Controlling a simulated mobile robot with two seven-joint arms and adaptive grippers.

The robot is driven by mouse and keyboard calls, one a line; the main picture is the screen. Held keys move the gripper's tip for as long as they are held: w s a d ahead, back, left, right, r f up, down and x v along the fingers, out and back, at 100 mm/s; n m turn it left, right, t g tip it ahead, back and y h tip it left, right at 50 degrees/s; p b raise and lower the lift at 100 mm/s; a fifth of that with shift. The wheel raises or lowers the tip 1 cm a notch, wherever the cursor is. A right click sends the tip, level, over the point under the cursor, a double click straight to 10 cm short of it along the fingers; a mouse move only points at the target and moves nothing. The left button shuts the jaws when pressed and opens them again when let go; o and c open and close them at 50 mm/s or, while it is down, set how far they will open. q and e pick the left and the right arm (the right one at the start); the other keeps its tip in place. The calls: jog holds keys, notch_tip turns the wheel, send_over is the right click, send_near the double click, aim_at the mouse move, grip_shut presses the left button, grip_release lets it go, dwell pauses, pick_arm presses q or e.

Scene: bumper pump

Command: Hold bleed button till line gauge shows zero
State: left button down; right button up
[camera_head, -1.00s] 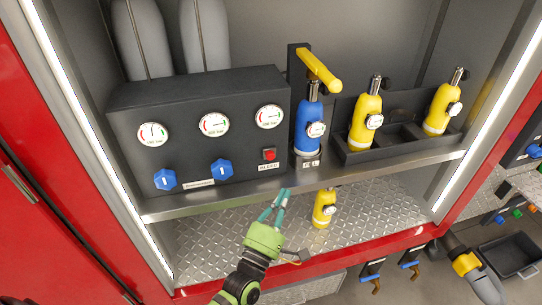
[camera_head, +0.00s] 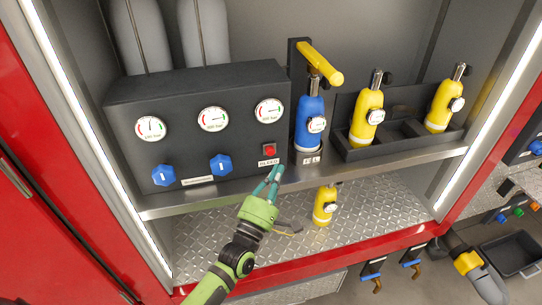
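The red bleed button (camera_head: 269,150) sits on the front of the dark control box (camera_head: 200,95), with a white label (camera_head: 268,162) below it. A round white gauge (camera_head: 269,111) is above the button; its needle points to the right, and its figures are too small to read. Two more gauges, a middle one (camera_head: 213,119) and a left one (camera_head: 151,129), are in the same row. My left gripper (camera_head: 273,174) has its teal fingers together and empty, just below the button and label, apart from the button in the picture. My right gripper is not in view.
Two blue knobs (camera_head: 163,175) (camera_head: 221,165) are left of the button. A blue bottle-shaped unit (camera_head: 309,125) with a yellow lever (camera_head: 320,63) stands right of the box. Yellow units stand in a tray (camera_head: 400,145); another (camera_head: 324,206) is on the lower shelf. The shelf edge (camera_head: 380,168) runs below.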

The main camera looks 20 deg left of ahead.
aim_at(270, 151)
pick_arm(q)
jog(key=shift+w+a+b, duration=0.3)
jog(key=shift+w+a, duration=0.2)
jog(key=shift+w, duration=0.2)
jog(key=shift+w+a+b, duration=0.25)
jog(key=shift+w+a, duration=0.2)
jog(key=shift+w, duration=0.2)
jog(key=shift+w+a, duration=0.1)
dwell(0.5)
jog(key=shift+w+a+b, duration=0.1)
jog(key=shift+w+b, duration=0.15)
jog(key=shift+b, duration=0.05)
jog(key=shift+w+a+b, duration=0.3)
jog(key=shift+w, duration=0.05)
dwell(0.7)
jog(key=shift+s, duration=0.1)
dwell(1.5)
jog(key=shift+s+d+p, duration=0.4)
jog(key=shift+s+d, duration=0.1)
jog(key=shift+s, duration=0.15)
